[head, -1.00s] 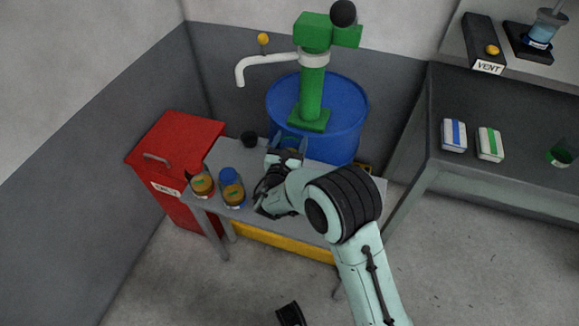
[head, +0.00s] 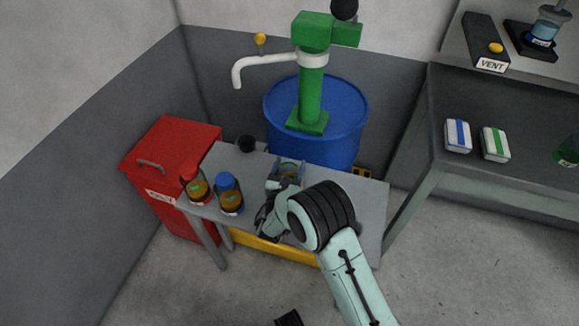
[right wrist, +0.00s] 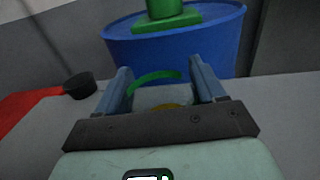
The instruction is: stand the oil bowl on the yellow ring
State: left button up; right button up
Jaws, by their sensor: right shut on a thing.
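My right gripper (head: 288,166) is over the grey bench, its fingers pointing toward the blue drum. It is shut on what looks like the clear oil bowl (head: 288,172), mostly hidden by the fingers and wrist. In the right wrist view the gripper (right wrist: 162,82) has a finger on each side of the bowl, with a curved green band (right wrist: 155,79) and amber oil (right wrist: 170,107) showing between them. I cannot tell whether the bowl touches the bench. I cannot make out the yellow ring; my arm covers part of the bench. My left gripper is not in view.
The bench (head: 345,195) has free room at its right. Two amber bottles, red-capped (head: 197,187) and blue-capped (head: 229,195), stand at its left end, a black cup-like thing (head: 246,144) at its back edge. The blue drum (head: 340,135) with green pump (head: 313,95) stands behind.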

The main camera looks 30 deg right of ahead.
jog(key=shift+f, duration=0.15)
jog(key=o, duration=1.1)
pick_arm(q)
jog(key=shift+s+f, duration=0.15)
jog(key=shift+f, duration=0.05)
pick_arm(e)
jog(key=shift+r, duration=0.25)
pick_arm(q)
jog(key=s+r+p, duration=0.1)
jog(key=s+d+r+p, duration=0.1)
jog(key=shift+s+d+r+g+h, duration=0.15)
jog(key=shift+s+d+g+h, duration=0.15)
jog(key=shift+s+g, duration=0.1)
pick_arm(e)
jog(key=v, duration=1.2)
